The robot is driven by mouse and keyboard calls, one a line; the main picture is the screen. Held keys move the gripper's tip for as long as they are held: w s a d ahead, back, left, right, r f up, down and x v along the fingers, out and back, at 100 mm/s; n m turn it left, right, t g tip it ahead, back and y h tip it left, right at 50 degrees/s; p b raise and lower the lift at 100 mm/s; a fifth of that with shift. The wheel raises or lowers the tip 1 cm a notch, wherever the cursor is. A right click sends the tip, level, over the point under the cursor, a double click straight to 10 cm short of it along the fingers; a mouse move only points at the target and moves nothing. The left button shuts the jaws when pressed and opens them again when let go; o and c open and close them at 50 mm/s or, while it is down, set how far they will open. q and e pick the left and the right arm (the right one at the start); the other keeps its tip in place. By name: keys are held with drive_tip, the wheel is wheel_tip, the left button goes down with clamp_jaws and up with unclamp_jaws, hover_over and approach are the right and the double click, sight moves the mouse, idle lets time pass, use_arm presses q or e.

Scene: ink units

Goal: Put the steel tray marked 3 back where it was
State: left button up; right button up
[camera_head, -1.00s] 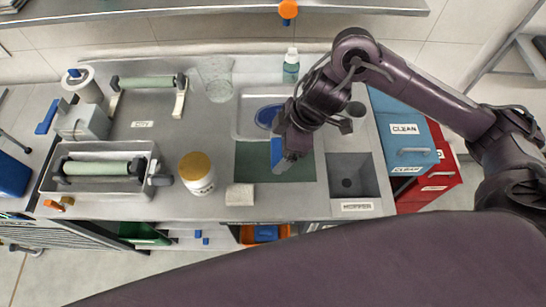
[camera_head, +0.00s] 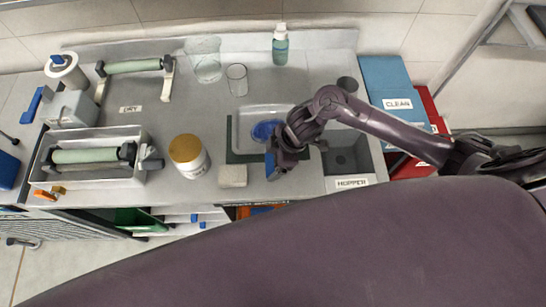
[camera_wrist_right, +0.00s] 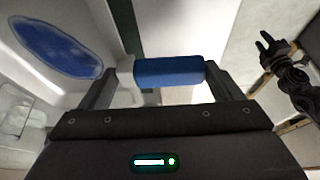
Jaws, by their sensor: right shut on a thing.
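A pale steel tray (camera_head: 250,113) with a blue ink patch (camera_head: 266,131) is over the green mat (camera_head: 231,150) at the middle of the counter; I cannot tell whether it touches the mat. No number shows on it. My right gripper (camera_head: 273,170) is at its near right side. In the wrist view the right gripper (camera_wrist_right: 165,75) is shut on a blue handle (camera_wrist_right: 168,72), with a pale end beside the tray and its ink patch (camera_wrist_right: 58,45). My left gripper (camera_wrist_right: 268,47) shows at the wrist view's right, fingers apart, empty; it is outside the head view.
A yellow-lidded jar (camera_head: 188,155) and a pale block (camera_head: 232,176) stand left of the tray. A small glass (camera_head: 237,80) and a bottle (camera_head: 280,45) are behind it. The hopper basin (camera_head: 347,155) lies right. A tray with a roller (camera_head: 92,157) is far left.

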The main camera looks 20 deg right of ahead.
drive_tip(key=shift+f, duration=0.25)
use_arm(q)
drive_tip(key=shift+s+d, duration=0.15)
drive_tip(key=shift+s, duration=0.05)
use_arm(e)
drive_tip(key=shift+f, duration=0.15)
drive_tip(key=o, duration=0.8)
use_arm(q)
drive_tip(key=shift+f+b, duration=0.35)
use_arm(e)
drive_tip(key=v, duration=1.2)
